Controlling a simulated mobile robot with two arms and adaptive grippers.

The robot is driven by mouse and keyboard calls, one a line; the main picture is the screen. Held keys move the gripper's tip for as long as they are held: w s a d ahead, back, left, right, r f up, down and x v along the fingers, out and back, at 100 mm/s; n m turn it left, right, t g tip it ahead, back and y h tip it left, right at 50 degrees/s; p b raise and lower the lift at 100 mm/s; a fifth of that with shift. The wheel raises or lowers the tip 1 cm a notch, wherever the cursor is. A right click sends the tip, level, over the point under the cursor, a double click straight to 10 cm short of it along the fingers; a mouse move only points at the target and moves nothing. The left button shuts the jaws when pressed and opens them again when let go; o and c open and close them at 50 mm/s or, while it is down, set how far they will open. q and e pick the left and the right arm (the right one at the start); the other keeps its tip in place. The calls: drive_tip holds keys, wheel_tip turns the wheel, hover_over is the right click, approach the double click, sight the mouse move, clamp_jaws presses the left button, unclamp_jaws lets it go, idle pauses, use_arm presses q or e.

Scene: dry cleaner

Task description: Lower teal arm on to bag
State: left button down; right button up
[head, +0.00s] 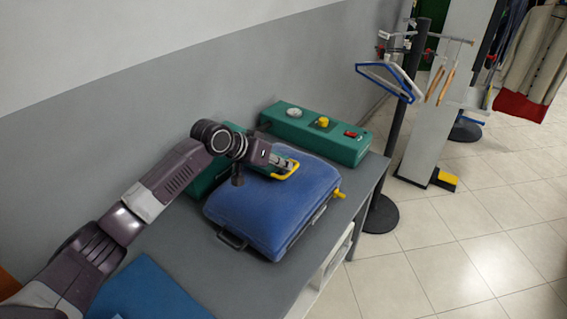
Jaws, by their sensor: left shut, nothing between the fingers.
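The blue bag (262,212) lies flat on the grey table. It has a dark handle at its front left and a yellow part at its right corner. The teal arm (205,180) shows behind and beside my left gripper, which hides much of it. A yellow handle (291,172) sits at the arm's end, low over the top of the bag; I cannot tell whether the arm touches the bag. My left gripper (287,163) is shut with its fingertips at the yellow handle, with nothing held between them. My right gripper is not in view.
A teal control box (318,135) with a gauge, a yellow knob and a red switch stands at the table's back. A blue sheet (148,290) lies near the front. A dark post (402,120) and a garment rack with hangers stand beyond the table.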

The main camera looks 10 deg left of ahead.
use_arm(q)
drive_tip(key=shift+s+d+f, duration=0.1)
drive_tip(key=shift+d+f, duration=0.05)
drive_tip(key=shift+f, duration=0.8)
drive_tip(key=shift+s+d+f, duration=0.1)
drive_tip(key=shift+f, duration=0.85)
